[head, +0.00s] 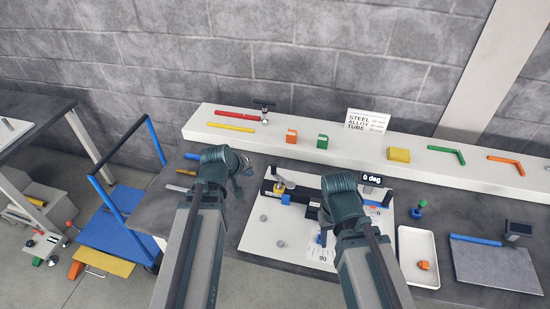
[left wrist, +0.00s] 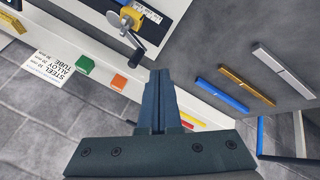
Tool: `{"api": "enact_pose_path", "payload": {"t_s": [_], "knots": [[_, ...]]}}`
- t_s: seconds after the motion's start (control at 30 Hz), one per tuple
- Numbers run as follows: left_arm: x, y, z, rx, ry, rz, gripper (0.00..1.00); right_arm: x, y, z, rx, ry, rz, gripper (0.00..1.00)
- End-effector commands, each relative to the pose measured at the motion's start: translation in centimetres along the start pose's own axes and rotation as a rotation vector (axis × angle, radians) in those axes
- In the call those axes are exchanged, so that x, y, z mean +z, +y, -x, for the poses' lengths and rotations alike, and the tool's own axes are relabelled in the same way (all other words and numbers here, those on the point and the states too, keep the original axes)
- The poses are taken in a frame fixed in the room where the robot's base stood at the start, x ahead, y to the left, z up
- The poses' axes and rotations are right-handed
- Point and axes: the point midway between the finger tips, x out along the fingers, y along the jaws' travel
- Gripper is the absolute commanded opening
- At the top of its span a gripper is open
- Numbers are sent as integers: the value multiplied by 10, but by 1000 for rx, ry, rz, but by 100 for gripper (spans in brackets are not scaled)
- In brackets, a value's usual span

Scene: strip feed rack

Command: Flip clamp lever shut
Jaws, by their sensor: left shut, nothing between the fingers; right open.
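The clamp (head: 284,198) has a yellow and blue body and stands at the left end of the bending fixture on the white plate. In the left wrist view the clamp (left wrist: 132,16) is at the top, and its lever (left wrist: 138,45) sticks out from it with a dark handle. My left gripper (head: 238,186) is left of the clamp in the head view. In the left wrist view its fingers (left wrist: 158,88) are shut and empty, apart from the lever. My right gripper (head: 327,222) is over the plate, open, its fingertips mostly hidden by my arm.
A white shelf (head: 360,162) behind the bench bears coloured bars, blocks and a sign (head: 367,121). A display (head: 371,180) reads 0 deg. A white tray (head: 403,240) with an orange part stands right of the plate. Several bars (left wrist: 247,85) lie on the bench at left.

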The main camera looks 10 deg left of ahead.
Motion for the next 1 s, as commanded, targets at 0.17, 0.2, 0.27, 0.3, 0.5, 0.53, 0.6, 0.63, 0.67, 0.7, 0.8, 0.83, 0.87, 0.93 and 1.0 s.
{"api": "enact_pose_path", "payload": {"t_s": [0.17, 0.2, 0.27, 0.3, 0.5, 0.53, 0.6, 0.63, 0.67, 0.7, 0.8, 0.83, 0.87, 0.93, 1.0], "knots": [[-12, -4, 5, 10, 29, 36, 0, 0, 0, 3, 0, 0, 0, 50], [-12, -5, 5, 11, 30, 37, 0, 0, 0, 3, 0, 0, 0, 50], [-12, -5, 5, 11, 30, 37, 0, 0, 0, 3, 0, 0, 0, 50], [-12, -4, 4, 11, 29, 36, 0, 0, 0, 3, 0, 0, 0, 50], [-11, -5, 2, 10, 28, 34, 0, 0, 0, 1, 0, 0, 0, 50], [-11, -5, 0, 10, 28, 34, 0, 0, 0, -1, 0, 0, 0, 50], [-11, -5, -7, 10, 28, 33, 0, 0, -1, -6, 0, 0, 0, 50], [-11, -5, -11, 10, 27, 33, 0, 0, -1, -10, 0, 0, 0, 50], [-10, -6, -15, 10, 27, 33, 0, -1, -1, -14, 0, 0, 0, 50], [-10, -6, -22, 10, 27, 33, 0, -1, -2, -19, 0, 0, -1, 50], [-11, -6, -41, 10, 27, 33, 0, -2, -3, -35, 0, 0, -1, 50], [-11, -6, -47, 10, 27, 33, 0, -2, -4, -39, 0, 0, -1, 50], [-11, -6, -52, 10, 27, 32, 0, -2, -4, -44, 0, 0, -1, 50], [-11, -6, -65, 10, 27, 32, 0, -3, -5, -54, 0, 0, -1, 50], [-12, -6, -77, 10, 27, 33, 0, -4, -6, -63, 0, 0, -1, 50]]}}
